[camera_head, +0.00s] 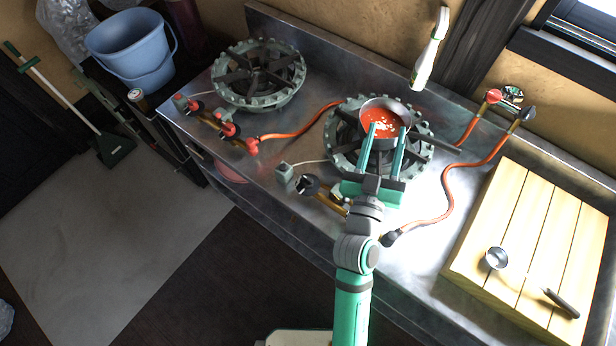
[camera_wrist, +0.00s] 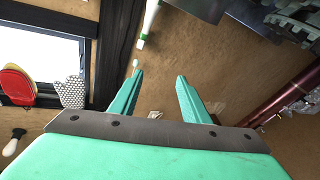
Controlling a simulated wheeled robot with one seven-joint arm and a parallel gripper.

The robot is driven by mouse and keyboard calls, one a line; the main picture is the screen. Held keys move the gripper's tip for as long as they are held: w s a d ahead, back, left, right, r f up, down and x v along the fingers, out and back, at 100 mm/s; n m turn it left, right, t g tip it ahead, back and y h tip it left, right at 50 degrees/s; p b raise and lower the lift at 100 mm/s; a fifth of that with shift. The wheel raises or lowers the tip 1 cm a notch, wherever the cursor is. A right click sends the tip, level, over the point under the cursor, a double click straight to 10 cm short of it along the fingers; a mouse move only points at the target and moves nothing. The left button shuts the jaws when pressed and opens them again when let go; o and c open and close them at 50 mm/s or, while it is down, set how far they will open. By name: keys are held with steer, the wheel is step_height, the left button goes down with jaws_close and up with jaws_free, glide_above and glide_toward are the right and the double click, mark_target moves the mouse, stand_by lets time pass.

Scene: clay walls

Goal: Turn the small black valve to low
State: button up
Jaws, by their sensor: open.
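A small black valve (camera_head: 309,185) sits on the brass pipe at the front of the right gas burner (camera_head: 345,160). Its exact handle angle is too small to read. My green gripper (camera_head: 388,130) is open and empty, with its two fingers apart. In the head view it overlaps the pan, above and to the right of the valve. In the wrist view the open gripper (camera_wrist: 159,75) faces the clay wall, and the valve does not show there. My gripper and wrist hide part of the burner and pipe.
A pan (camera_head: 368,106) with red sauce stands on the right burner. Orange hoses (camera_head: 447,190) cross the steel counter. The left burner (camera_head: 258,75) has red valves (camera_head: 226,129).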

steer(key=w+d+r+m+g+h, duration=0.45)
steer(key=d+r+m+h, duration=0.45)
steer(key=r+m, duration=0.3)
steer(key=m+g+y, duration=1.5)
glide_toward(308, 179)
step_height(308, 179, down, 9)
steer(key=shift+f, duration=0.25)
